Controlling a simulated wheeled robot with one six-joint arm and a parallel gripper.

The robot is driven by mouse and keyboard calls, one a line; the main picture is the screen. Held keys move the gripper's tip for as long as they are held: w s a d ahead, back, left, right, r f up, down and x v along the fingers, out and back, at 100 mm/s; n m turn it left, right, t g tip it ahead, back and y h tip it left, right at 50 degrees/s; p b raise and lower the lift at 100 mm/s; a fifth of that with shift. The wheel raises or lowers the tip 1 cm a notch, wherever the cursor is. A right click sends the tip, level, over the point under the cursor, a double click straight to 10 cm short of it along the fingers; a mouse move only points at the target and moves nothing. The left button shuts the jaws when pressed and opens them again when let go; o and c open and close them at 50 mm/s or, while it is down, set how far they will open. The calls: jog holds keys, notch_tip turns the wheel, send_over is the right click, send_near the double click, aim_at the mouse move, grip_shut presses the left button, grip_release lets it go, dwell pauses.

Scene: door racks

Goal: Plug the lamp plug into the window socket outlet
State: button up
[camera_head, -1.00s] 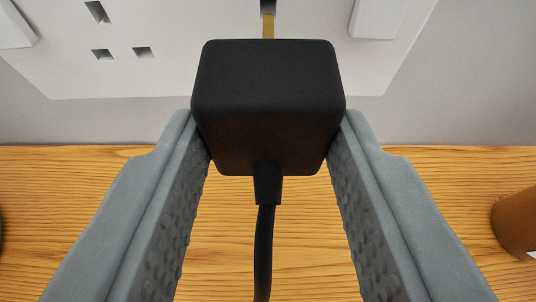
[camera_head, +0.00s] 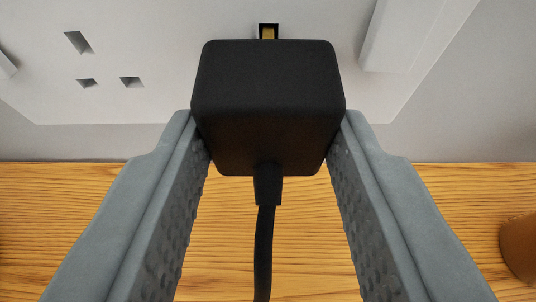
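The black lamp plug (camera_head: 268,105) is held between the two grey fingers of my gripper (camera_head: 268,125), which is shut on its sides. Its black cord (camera_head: 264,240) hangs down from the near face. The white window socket outlet (camera_head: 150,60) fills the wall in front. A brass pin (camera_head: 268,32) shows above the plug's top edge, lined up with a dark slot of the right-hand outlet. The plug hides the other slots there, and I cannot tell how deep the pins sit. The left-hand outlet's slots (camera_head: 78,42) are empty.
A white rocker switch (camera_head: 405,38) stands at the upper right of the socket plate, with another edge at the far left. A wooden surface (camera_head: 100,220) lies below. A brown rounded object (camera_head: 520,248) stands at the right edge.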

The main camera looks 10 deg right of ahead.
jog(key=shift+w+d, duration=0.1)
jog(key=shift+w, duration=0.4)
jog(key=o, duration=1.2)
jog(key=shift+c, duration=0.2)
jog(key=v, duration=1.7)
jog(key=shift+s, duration=0.15)
jog(key=s+d+r+n+t+y, duration=0.15)
jog(key=s+d+r, duration=0.25)
jog(key=s+r, duration=0.4)
jog(key=s+d+r+n+t+y, duration=0.1)
jog(key=s+d+r+t+y, duration=0.2)
jog(key=s+r, duration=0.45)
jog(key=s+d+r+h, duration=0.2)
jog(key=s+d+r, duration=0.1)
jog(key=s, duration=0.4)
jog(key=shift+s+d+r, duration=0.15)
jog(key=shift+s+d, duration=0.25)
jog(key=shift+d, duration=0.3)
